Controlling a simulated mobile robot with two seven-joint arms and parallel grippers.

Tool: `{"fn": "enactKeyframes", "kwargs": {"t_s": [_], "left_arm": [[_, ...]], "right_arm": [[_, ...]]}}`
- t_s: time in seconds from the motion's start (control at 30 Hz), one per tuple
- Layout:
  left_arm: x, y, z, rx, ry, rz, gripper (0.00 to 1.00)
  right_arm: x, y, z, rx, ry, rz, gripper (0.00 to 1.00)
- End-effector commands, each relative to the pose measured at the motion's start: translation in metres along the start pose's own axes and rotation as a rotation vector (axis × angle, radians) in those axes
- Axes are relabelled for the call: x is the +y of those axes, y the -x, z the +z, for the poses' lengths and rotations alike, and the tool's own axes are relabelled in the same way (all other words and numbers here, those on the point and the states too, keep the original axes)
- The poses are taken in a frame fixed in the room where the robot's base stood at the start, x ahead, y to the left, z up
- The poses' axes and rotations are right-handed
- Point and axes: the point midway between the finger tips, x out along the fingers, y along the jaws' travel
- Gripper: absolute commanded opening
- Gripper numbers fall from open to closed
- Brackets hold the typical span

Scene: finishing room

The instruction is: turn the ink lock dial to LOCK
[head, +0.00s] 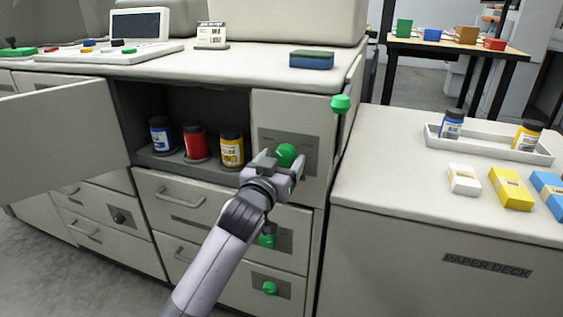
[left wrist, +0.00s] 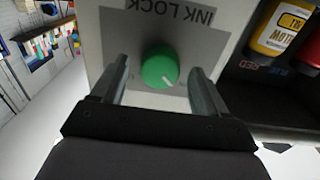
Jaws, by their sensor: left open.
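The ink lock dial (head: 287,154) is a round green knob on a grey plate on the cabinet front, right of the open ink compartment. In the left wrist view the dial (left wrist: 158,66) shows a short white mark pointing to the lower right. The words INK LOCK appear upside down on its plate (left wrist: 205,28). My left gripper (head: 277,165) is open in front of the dial. In the left wrist view the fingers of my left gripper (left wrist: 160,88) stand on both sides of the dial, with gaps visible. The LOCK position mark is not readable. My right gripper is not in view.
Blue, red and yellow ink bottles (head: 195,144) stand in the open compartment; its door (head: 60,135) swings out left. Another green knob (head: 340,103) sticks out upper right, and more sit below (head: 270,288). The paper deck (head: 400,190) stands to the right.

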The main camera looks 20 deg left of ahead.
Motion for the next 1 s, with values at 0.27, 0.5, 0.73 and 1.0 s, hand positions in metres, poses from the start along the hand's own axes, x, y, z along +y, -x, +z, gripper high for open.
{"fn": "enactKeyframes", "kwargs": {"t_s": [0.27,0.5,0.73,1.0], "left_arm": [[0.0002,-0.0038,-0.0003,0.0,0.0,0.0,0.74],[0.0001,-0.0036,-0.0001,0.0,0.0,0.0,0.22],[0.0002,-0.0035,-0.0004,0.0,-0.007,0.0,0.18],[0.0001,-0.0036,-0.0022,-0.001,-0.102,0.0,0.19]], "right_arm": [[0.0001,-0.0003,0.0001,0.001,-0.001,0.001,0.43],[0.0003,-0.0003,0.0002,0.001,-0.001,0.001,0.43],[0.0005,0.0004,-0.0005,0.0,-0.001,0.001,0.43],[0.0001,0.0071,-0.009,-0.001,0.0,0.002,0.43]]}}
